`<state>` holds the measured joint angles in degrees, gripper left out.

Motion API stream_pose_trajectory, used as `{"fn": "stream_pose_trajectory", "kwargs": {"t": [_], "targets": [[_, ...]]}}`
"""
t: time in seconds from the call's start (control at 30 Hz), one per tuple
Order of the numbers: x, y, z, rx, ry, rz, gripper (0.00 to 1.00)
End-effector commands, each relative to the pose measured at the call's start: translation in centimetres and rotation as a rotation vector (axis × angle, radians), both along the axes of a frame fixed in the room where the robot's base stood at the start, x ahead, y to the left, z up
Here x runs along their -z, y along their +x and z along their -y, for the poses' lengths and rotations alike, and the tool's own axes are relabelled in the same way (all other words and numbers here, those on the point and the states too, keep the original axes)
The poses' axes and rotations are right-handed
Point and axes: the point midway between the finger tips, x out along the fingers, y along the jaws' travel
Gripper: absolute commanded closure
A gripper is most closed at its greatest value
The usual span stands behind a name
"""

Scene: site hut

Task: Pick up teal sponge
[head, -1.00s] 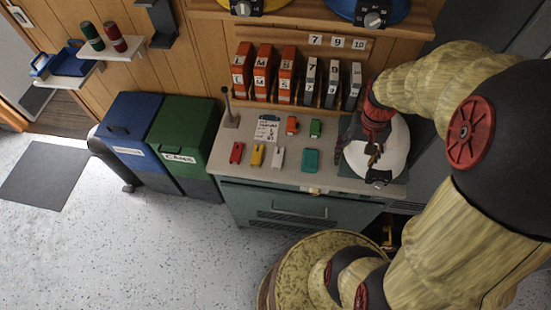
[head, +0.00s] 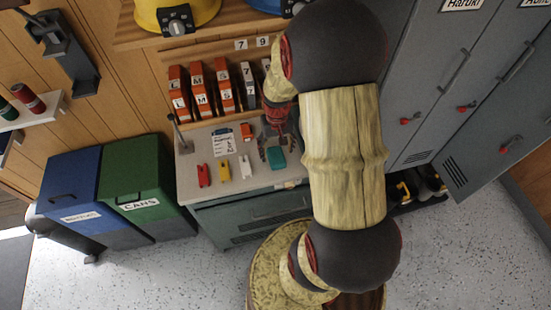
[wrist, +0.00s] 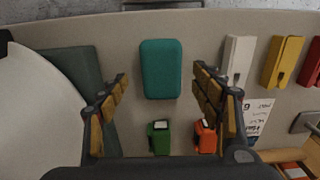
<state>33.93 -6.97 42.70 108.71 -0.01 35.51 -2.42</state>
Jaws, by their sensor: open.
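The teal sponge (head: 276,157) lies flat on the grey counter top near its front edge. In the wrist view the teal sponge (wrist: 161,69) is a rounded upright rectangle ahead of the fingertips, centred between them. My gripper (wrist: 161,90) is open and empty, its two fingers spread either side of the sponge's line and apart from it. In the head view my gripper (head: 268,142) is just left of and behind the sponge, partly hidden by my arm.
In the wrist view a green item (wrist: 160,138) and an orange item (wrist: 205,136) lie between the fingers, nearer than the sponge. White (wrist: 239,60), yellow (wrist: 282,62) and red clips lie right. A white round object (wrist: 35,110) on a dark mat (wrist: 75,68) is left.

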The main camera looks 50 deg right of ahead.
Motion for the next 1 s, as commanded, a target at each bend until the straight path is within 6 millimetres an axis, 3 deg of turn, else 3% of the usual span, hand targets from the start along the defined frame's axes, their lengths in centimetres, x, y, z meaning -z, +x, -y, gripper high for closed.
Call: {"fn": "stream_pose_trajectory", "kwargs": {"t": [0.2, 0.43, 1.0], "targets": [[3.2, 0.0, -0.3, 0.0, 0.002, -0.003, 0.35], [3.3, 0.0, -0.2, 0.0, 0.001, -0.001, 0.35], [3.2, 0.0, -0.2, 0.0, 0.001, -0.001, 0.67]]}}
